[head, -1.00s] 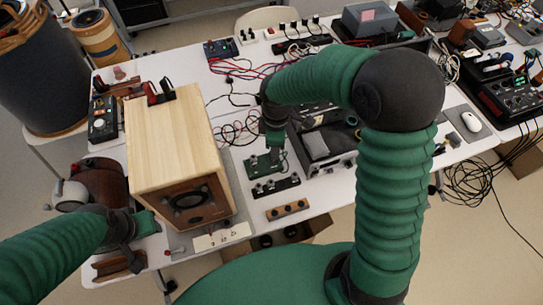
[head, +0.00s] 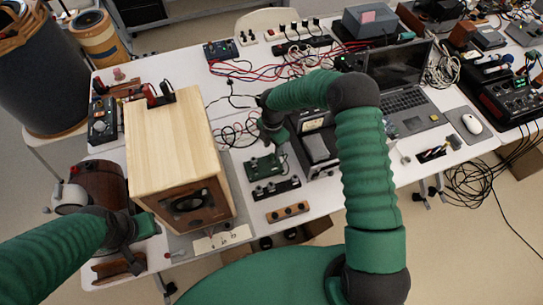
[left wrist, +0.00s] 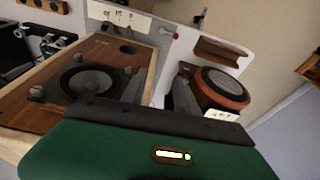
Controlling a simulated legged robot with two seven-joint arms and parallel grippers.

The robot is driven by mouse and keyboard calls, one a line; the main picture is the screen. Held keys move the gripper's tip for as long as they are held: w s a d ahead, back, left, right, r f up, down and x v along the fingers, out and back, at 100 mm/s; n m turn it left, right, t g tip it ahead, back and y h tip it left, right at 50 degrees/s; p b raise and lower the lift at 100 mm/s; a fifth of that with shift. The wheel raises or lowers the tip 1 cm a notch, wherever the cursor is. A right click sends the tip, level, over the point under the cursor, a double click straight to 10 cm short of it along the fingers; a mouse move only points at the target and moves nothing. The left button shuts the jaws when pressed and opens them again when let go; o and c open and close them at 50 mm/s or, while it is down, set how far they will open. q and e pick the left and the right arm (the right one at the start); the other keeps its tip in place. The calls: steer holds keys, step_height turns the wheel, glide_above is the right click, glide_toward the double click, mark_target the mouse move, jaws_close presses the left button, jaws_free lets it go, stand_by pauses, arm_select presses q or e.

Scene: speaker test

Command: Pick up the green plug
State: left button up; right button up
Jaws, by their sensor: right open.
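I cannot make out a green plug for sure; a small green board (head: 262,168) lies on the white table, right of the wooden speaker box (head: 168,140). My right gripper (head: 281,147) is open just above and right of the board, pointing down; its fingers are small and partly blurred against the clutter. My left gripper (head: 145,226) is low at the speaker's left front side. In the left wrist view its two grey fingers (left wrist: 158,92) stand apart with nothing between them, in front of the speaker's driver face (left wrist: 85,80).
A black strip with knobs (head: 276,189) and a wooden block with holes (head: 288,212) lie in front of the board. A laptop (head: 408,105), a mouse (head: 472,123) and tangled red cables (head: 265,68) crowd the table. A brown round device (head: 103,183) stands left of the speaker.

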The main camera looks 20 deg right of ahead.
mark_target(272, 154)
steer(key=f, duration=0.2)
steer(key=f+p, duration=0.1)
steer(key=f, duration=0.1)
steer(key=shift+s+a+f, duration=0.1)
steer(key=shift+s+a, duration=0.1)
steer(key=shift+s, duration=0.05)
steer(key=shift+w+f, duration=0.1)
steer(key=shift+f, duration=0.2)
steer(key=shift+r, duration=0.1)
jaws_close()
